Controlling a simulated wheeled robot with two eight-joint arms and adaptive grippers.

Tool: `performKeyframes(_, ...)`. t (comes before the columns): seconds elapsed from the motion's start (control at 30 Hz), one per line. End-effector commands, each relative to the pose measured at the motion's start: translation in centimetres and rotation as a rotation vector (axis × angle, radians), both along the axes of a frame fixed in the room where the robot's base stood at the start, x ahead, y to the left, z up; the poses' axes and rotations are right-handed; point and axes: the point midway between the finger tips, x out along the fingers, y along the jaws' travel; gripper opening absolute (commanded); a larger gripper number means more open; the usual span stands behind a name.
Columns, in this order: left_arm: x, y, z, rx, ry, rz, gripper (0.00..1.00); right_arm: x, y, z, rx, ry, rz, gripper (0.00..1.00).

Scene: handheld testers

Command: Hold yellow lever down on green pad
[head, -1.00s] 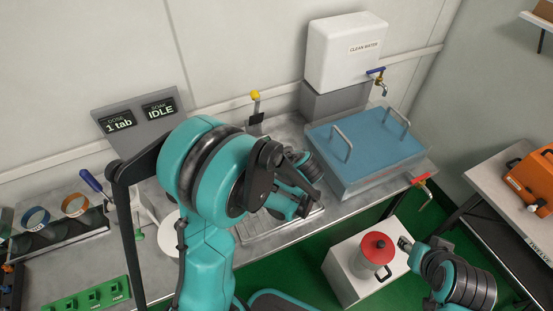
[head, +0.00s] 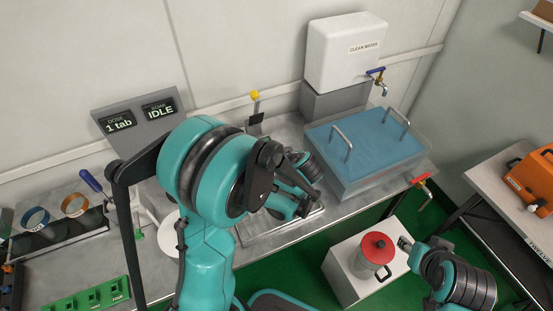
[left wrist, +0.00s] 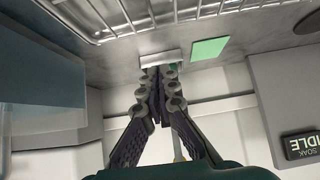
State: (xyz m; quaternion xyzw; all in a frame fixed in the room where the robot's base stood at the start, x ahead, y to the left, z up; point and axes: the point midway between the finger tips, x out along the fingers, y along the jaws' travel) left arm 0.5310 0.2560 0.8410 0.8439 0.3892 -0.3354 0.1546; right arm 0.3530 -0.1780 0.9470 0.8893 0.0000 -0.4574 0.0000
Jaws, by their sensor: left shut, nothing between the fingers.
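The yellow-knobbed lever (head: 255,97) stands upright at the back of the counter near the wall in the head view, above a small black plate. A flat green pad (left wrist: 209,48) lies on the metal counter in the left wrist view. My left gripper (left wrist: 162,76) is shut and empty, its fingertips close to a small grey block (left wrist: 160,57) beside the pad. I cannot tell whether they touch the block. A thin pale rod shows partly behind the fingers. In the head view my left arm hides the pad. My right gripper (head: 406,245) is beside the red-lidded jug; its finger opening is unclear.
A clear water tub (head: 360,185) with handles stands right of my left arm. A wire rack (left wrist: 150,18) lies near the fingers. The red-lidded jug (head: 373,258) stands on a white box. Displays (head: 139,117) read "1 tab" and "IDLE".

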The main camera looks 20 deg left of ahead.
Motion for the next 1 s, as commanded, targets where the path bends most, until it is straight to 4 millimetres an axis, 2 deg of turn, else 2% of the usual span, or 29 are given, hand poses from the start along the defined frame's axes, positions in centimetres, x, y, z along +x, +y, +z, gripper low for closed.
performKeyframes(0.5, 0.0, 0.0, 0.0, 0.0, 0.0, 0.0, 0.0, 0.0, 0.0, 0.0, 0.0, 0.0, 0.0, 0.4)
performKeyframes(0.67, 0.7, 0.7, 0.5, 0.0, -0.001, -0.001, 0.0, 0.0, 0.0, 0.3, 0.0, 0.0, 0.0, 0.4)
performKeyframes(0.83, 2.3, 2.3, 1.9, 0.0, 0.0, -0.004, 0.0, 0.0, 0.0, 1.2, 0.0, 0.0, 0.0, 0.4)
performKeyframes(1.0, 0.3, -0.2, 5.4, 0.0, 0.0, -0.01, 0.0, 0.0, 0.0, 3.3, 0.0, 0.0, 0.0, 0.4)
